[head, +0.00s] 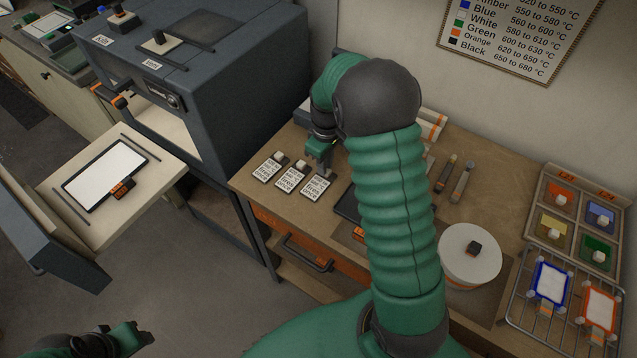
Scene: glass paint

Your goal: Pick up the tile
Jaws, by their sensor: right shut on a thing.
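Three small white tiles with printed text and knobs lie in a row on the wooden worktop: a left tile (268,171), a middle tile (290,180) and a right tile (316,188). My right gripper (319,165) points down at the right tile and is shut on its knob. Whether that tile is clear of the worktop is hard to tell. The big green arm hides part of the worktop behind it. My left gripper (142,339) is low at the left edge of view, away from the tiles; its jaw opening is unclear.
At right are a tray (545,195) of coloured tiles, a wire rack (520,300) with two bordered tiles, and a round white turntable (470,262). Tools lie behind.

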